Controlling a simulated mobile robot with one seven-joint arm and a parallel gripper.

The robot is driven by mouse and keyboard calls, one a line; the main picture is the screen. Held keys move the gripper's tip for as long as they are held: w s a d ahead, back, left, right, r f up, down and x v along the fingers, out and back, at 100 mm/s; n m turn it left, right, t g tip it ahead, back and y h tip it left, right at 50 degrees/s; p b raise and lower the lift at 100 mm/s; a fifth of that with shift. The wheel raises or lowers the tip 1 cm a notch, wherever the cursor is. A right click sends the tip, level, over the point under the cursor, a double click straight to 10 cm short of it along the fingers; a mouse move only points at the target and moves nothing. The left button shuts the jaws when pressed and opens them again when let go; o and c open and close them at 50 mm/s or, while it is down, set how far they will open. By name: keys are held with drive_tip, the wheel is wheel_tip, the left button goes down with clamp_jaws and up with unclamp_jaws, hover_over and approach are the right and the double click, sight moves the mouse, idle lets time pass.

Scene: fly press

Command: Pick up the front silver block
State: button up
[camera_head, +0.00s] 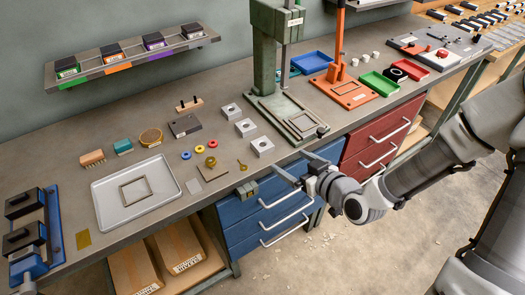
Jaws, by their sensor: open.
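Three small silver blocks, each with a dark hole in its top, stand in a slanting row on the bench (215,140). The front silver block (262,147) is nearest the bench's front edge. The middle block (245,127) and the back block (231,110) stand behind it, apart from each other. My gripper (290,160) is open and empty. In the picture it is just right of and below the front block, by the bench's front edge, with its fingers pointing towards the bench. It does not appear to touch the block.
A green fly press (267,60) stands behind and right of the blocks. Brass pieces, coloured rings (199,150) and a dark plate (185,126) lie to their left. A grey tray (105,210) is further left. Blue drawers (262,215) with protruding handles are under the bench edge.

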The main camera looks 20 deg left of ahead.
drive_tip(key=f+b, duration=0.1)
drive_tip(key=b, duration=0.2)
approach(261, 143)
drive_tip(key=x, duration=0.4)
drive_tip(key=shift+s+a, duration=0.15)
drive_tip(key=shift+s, duration=0.05)
drive_tip(key=shift+x, duration=2.6)
drive_tip(key=shift+w, duration=0.2)
clamp_jaws()
